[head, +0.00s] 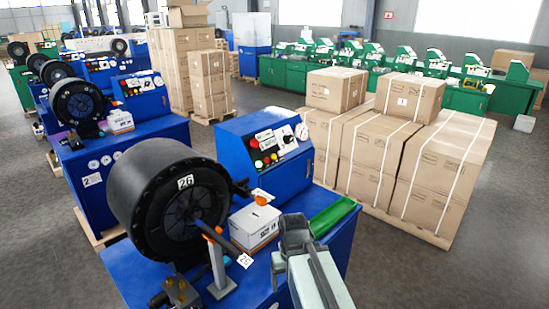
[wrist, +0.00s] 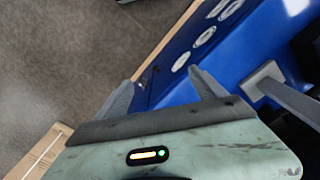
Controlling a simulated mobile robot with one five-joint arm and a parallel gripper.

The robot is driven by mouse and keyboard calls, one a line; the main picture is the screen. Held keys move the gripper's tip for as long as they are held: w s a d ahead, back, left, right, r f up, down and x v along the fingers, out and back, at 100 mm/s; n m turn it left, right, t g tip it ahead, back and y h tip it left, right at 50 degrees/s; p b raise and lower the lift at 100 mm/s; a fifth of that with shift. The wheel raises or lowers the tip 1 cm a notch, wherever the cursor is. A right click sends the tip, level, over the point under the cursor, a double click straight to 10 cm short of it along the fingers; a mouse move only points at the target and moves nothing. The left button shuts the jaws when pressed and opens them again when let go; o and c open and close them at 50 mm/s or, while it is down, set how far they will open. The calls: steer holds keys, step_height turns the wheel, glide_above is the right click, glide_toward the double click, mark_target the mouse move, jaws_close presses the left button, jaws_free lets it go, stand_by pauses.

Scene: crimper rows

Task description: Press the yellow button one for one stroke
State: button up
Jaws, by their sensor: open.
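The blue control box (head: 264,152) stands on the blue machine at the centre of the head view. Its sloped face carries a cluster of small buttons (head: 265,148) and a round gauge (head: 301,131). Red and green spots show there, and a yellowish patch near the middle; which one is the yellow button is too small to tell. My gripper (wrist: 160,88) is open and empty in the wrist view, its two grey fingers apart over the floor and the machine's edge. In the head view my gripper (head: 296,234) is in front of and below the control box, apart from it.
A large black drum marked 26 (head: 170,200) stands left of the box. A white carton (head: 254,226) and a green tray (head: 334,216) lie on the machine top. Strapped cartons (head: 440,165) stand close on the right. Open floor (head: 400,275) is at the lower right.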

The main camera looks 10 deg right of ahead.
jaws_close()
stand_by(1.4)
